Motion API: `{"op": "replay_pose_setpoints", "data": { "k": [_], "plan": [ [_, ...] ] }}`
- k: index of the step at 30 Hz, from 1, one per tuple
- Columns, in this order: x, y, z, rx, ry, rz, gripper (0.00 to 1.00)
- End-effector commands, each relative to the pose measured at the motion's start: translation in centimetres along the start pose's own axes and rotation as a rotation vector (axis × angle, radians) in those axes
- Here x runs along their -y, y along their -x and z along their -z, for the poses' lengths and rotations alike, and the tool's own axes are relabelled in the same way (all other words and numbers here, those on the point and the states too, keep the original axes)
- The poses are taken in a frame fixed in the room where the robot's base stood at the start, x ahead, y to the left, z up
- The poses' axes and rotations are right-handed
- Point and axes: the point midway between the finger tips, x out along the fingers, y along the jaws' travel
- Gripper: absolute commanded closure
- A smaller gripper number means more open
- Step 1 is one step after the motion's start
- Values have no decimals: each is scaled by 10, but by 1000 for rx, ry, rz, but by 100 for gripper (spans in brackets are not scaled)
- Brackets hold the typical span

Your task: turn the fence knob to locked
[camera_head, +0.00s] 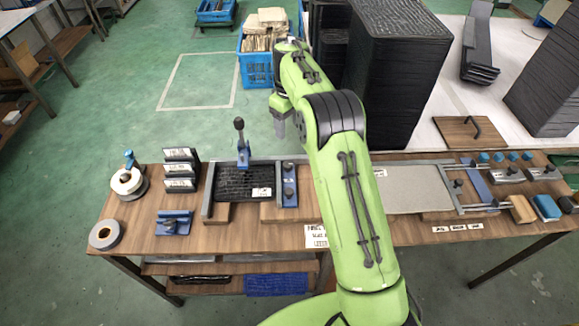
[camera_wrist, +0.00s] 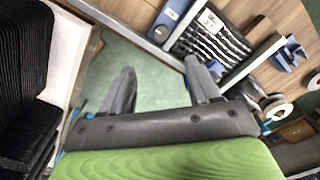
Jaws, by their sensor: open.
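My gripper (camera_head: 280,124) is above the far side of the bench, behind the black ribbed tray's right end. In the wrist view, my gripper (camera_wrist: 160,85) has two grey fingers spread apart with nothing between them. Dark knobs sit on the blue strip (camera_head: 290,184) beside the black tray (camera_head: 242,182). Other dark knobs (camera_head: 457,184) sit by the blue bar and rails at the right panel. No marking tells me which is the fence knob, and the lock positions are too small to read. My gripper is apart from all of them.
A blue lever clamp (camera_head: 242,146) stands upright behind the black tray. Tape rolls (camera_head: 106,235) and a blue block (camera_head: 173,222) lie at left. Tall black stacks (camera_head: 393,75) rise behind my arm. A grey plate (camera_head: 402,190) is on the right, partly bordered by my arm.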

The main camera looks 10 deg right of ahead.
Motion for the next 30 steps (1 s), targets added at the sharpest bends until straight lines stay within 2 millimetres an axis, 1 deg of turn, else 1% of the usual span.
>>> {"op": "replay_pose_setpoints", "data": {
  "k": [2, 5, 15, 18, 21, 25, 30],
  "plan": [
    [0, -7, 1, 2, 4, 3, 39],
    [0, -23, 1, 3, 3, 3, 39],
    [0, -108, 0, 3, 1, 3, 39],
    [0, -131, 0, 2, 1, 3, 39],
    [0, -147, 0, 2, 0, 2, 39],
    [0, -156, 1, 0, 0, 0, 39],
    [0, -158, 1, 0, 1, 0, 39]
  ]
}}
